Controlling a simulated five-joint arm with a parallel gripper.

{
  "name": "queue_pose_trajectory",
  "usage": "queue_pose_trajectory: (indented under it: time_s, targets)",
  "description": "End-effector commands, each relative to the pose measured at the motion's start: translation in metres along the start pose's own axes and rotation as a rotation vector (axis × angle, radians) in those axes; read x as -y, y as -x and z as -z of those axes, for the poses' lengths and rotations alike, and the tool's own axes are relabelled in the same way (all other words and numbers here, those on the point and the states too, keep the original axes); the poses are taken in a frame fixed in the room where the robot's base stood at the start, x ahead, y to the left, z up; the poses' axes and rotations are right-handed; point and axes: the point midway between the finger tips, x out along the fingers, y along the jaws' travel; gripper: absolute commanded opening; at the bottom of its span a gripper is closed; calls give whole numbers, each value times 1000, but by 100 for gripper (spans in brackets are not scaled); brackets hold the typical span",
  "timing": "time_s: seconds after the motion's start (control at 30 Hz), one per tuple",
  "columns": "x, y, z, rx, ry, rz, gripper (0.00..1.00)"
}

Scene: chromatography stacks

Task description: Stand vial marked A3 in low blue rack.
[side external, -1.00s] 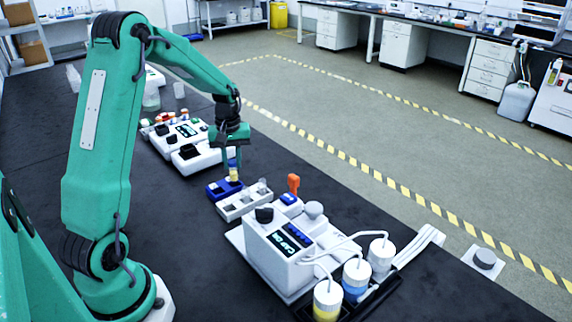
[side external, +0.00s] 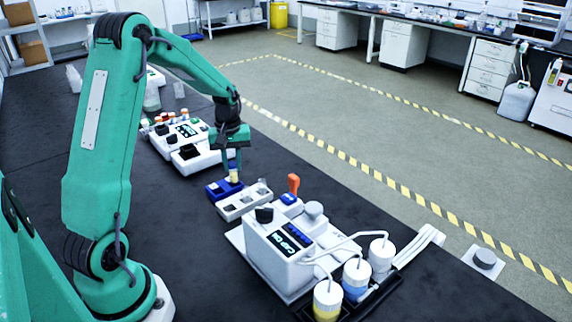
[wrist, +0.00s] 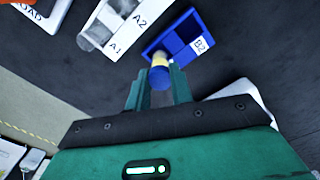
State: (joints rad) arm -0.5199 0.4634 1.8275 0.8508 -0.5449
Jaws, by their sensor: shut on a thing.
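A vial (wrist: 160,65) with a blue cap and a yellow band is between the fingertips of my gripper (wrist: 158,90). The vial also shows in the side view (side external: 233,174). Any mark on it cannot be read. The low blue rack (wrist: 193,20) bears a B2 label. The vial's far end is over or in the rack's near-left part; whether it is seated cannot be told. In the side view my gripper (side external: 231,163) points down at the blue rack (side external: 213,191).
A white rack (wrist: 110,32) marked A1 and A2 stands beside the blue rack and holds clear vials. A white pump unit (side external: 275,255) with tubes and capped bottles stands nearer the camera. White instruments (side external: 190,155) stand behind the blue rack.

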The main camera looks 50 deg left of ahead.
Motion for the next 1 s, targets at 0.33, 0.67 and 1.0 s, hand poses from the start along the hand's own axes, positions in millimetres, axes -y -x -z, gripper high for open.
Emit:
queue_pose_trajectory:
  time_s: [0.33, 0.67, 1.0]
  targets:
    - [0, -4, 0, 0, 0, 0, 1]
    - [0, -9, 0, 1, 0, 0, 1]
    - [0, -14, 0, 0, 0, 0, 1]
